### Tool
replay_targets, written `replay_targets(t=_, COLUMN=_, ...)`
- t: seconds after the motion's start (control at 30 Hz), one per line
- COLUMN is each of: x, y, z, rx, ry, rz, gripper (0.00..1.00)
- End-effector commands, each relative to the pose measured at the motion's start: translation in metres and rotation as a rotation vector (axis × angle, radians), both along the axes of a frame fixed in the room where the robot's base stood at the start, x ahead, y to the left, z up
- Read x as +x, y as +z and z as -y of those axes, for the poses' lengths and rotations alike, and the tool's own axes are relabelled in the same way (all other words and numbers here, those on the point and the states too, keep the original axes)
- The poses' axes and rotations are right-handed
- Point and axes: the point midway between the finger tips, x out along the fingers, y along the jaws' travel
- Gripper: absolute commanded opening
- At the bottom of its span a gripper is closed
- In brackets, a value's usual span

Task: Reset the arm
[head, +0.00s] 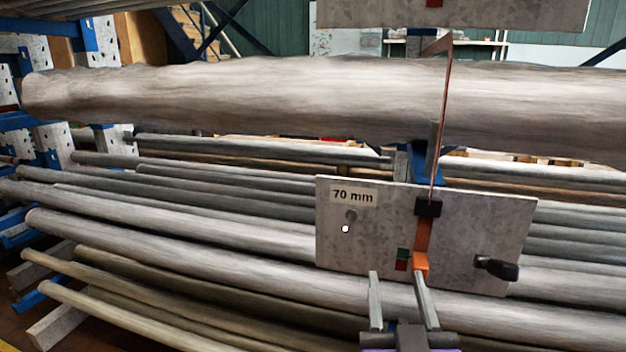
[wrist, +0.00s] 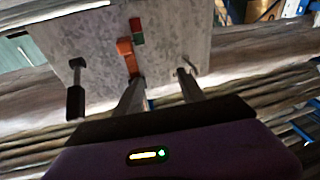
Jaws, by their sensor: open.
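A grey plate (head: 470,225) labelled "70 mm" stands in front of the stacked poles. An orange lever (head: 422,238) runs down its middle from a black block (head: 428,207), with a thin copper strip (head: 443,120) rising above it past the big log. A green and red marker (head: 402,259) sits beside the lever's lower end. My gripper (head: 398,282) is open in front of the plate's lower edge. In the wrist view, my gripper (wrist: 157,82) has its left finger overlapping the orange lever (wrist: 126,58); I cannot tell whether they touch.
A black-handled knob (head: 497,268) sticks out at the plate's lower right. A small round peg (head: 351,215) is at its left. A large log (head: 250,95) crosses behind and above, with several long poles (head: 150,225) below. Blue rack posts (head: 88,35) stand left.

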Motion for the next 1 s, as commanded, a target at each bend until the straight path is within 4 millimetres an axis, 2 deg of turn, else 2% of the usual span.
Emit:
replay_targets(t=0.13, x=-0.021, y=-0.019, z=-0.017, rx=-0.064, ry=0.118, rz=0.025, gripper=0.47)
replay_targets(t=0.37, x=-0.069, y=-0.063, z=-0.021, rx=-0.113, ry=0.244, rz=0.026, gripper=0.47)
replay_targets(t=0.6, x=-0.141, y=-0.111, z=-0.004, rx=-0.098, ry=0.311, rz=-0.015, gripper=0.47)
replay_targets(t=1.0, x=-0.270, y=-0.165, z=0.044, rx=0.032, ry=0.245, rz=-0.175, gripper=0.47)
